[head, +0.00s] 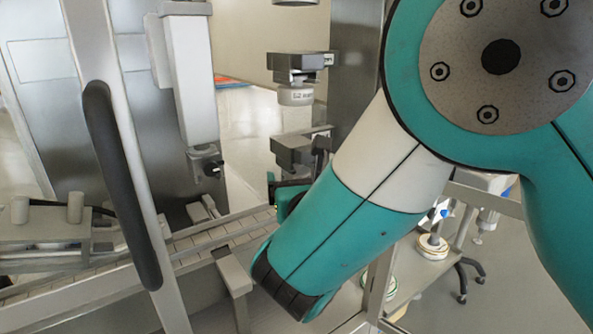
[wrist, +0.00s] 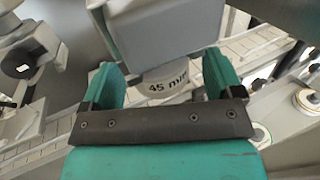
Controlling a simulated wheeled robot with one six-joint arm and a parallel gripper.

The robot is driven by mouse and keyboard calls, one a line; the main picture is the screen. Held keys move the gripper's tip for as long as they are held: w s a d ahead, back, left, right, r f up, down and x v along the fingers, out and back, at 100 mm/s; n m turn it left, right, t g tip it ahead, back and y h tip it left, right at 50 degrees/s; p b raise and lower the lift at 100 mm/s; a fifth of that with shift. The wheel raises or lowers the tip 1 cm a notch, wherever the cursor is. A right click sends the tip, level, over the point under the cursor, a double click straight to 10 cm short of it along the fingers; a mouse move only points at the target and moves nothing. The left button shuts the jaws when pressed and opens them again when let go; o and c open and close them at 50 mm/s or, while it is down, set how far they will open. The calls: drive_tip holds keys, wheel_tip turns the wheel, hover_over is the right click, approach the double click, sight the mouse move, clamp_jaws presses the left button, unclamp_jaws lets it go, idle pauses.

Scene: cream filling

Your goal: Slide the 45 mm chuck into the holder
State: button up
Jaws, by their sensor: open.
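The 45 mm chuck (wrist: 167,84) is a pale round piece with a dark "45 mm" label, seen in the wrist view directly below a grey block (wrist: 150,28), apparently the holder. I cannot tell how far it is seated. My gripper (wrist: 163,76) is open, its two teal fingers on either side of the chuck with a visible gap at each side. In the head view, my gripper (head: 285,193) is just below a grey block (head: 292,150), largely hidden by my forearm. The chuck cannot be made out there.
A dark mount with a pale labelled cylinder (head: 296,95) hangs above. A tiled conveyor (head: 225,232) runs below and left. A steel post with a black handle (head: 120,185) stands at the left. A shelf with round pieces (head: 432,246) is at the right.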

drive_tip(key=shift+w, duration=0.45)
drive_tip(key=c, duration=1.1)
drive_tip(key=shift+o, duration=1.3)
drive_tip(key=shift+c, duration=0.9)
drive_tip(key=shift+r+p, duration=0.15)
drive_tip(key=shift+p, duration=0.25)
